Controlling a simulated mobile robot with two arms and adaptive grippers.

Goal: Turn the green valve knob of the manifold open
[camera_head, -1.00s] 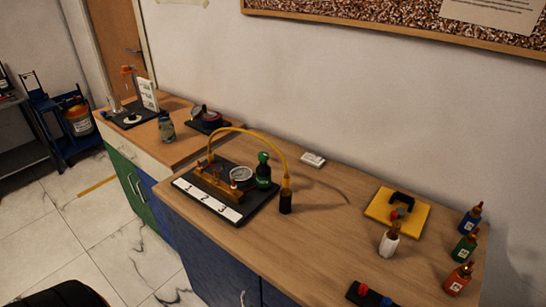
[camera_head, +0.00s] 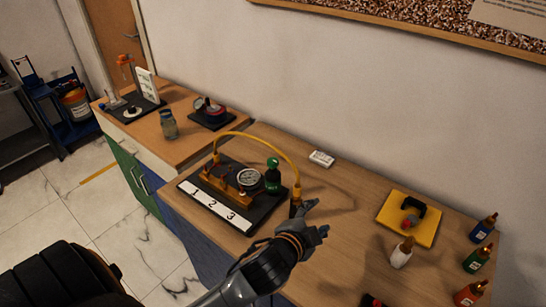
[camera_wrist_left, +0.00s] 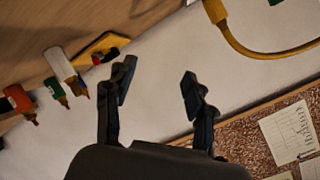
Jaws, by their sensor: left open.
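The manifold (camera_head: 235,187) is a brass-coloured block on a black base with a white strip marked 1, 2, 3. A round gauge (camera_head: 249,179) stands by it. A green, round-topped piece (camera_head: 272,175) stands at its right; I cannot tell whether this is the valve knob, and no other green knob shows clearly there. A yellow hose (camera_head: 285,155) arches over to the right.
A yellow plate (camera_head: 385,220) with a black bracket lies to the right, with a white bottle (camera_head: 402,253) before it. Several coloured bottles (camera_head: 477,260) stand at the right edge. A small white box (camera_head: 321,158) lies near the wall.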

